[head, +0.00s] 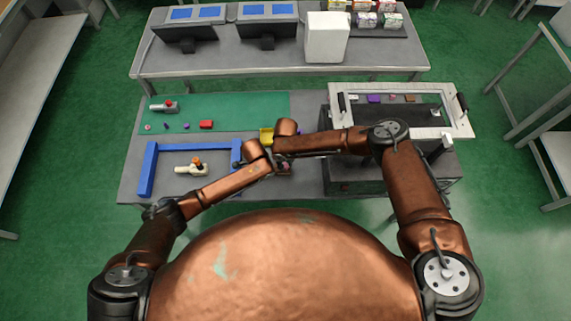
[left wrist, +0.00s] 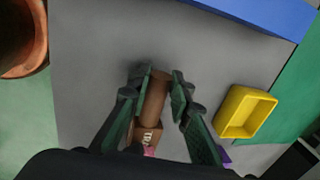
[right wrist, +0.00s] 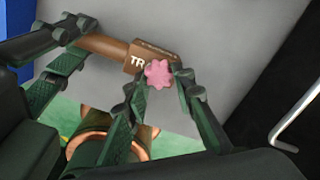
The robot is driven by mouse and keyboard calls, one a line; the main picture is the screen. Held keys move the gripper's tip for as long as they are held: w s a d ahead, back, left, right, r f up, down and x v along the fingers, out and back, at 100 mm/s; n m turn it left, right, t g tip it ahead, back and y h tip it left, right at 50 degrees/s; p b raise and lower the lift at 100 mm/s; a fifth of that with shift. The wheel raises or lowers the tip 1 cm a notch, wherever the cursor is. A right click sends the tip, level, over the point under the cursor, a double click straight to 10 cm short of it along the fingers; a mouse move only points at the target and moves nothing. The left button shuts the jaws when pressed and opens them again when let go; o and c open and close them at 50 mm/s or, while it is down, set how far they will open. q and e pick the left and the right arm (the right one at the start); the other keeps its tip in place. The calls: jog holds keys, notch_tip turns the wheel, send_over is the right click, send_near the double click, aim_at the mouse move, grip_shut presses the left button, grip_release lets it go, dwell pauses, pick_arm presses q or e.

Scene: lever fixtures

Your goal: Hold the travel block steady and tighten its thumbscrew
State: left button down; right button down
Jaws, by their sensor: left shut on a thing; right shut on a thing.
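The travel block (right wrist: 150,58) is brown, lettered "TR", with a brown bar handle (right wrist: 102,45) on one side and a pink lobed thumbscrew (right wrist: 160,73) on its face. In the left wrist view, my left gripper (left wrist: 159,85) is shut on the bar handle, with the block (left wrist: 148,137) below it. In the right wrist view, my right gripper (right wrist: 163,86) is shut on the pink thumbscrew, one finger on each side. The block is just above or on the grey table; I cannot tell which. In the head view my arms largely hide the block.
A yellow bin (left wrist: 245,111) is close to the block. A blue frame (head: 149,168) and a cream fixture with an orange knob (head: 191,169) stand at left. A green mat (head: 235,105) with small parts lies behind. A dark stand with a white frame (head: 456,124) is at right.

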jog(key=m, duration=0.4)
jog(key=shift+a+m, duration=0.1)
jog(key=shift+m, duration=2.4)
jog(key=c, duration=1.6)
grip_release()
notch_tip(320, 180, up, 12)
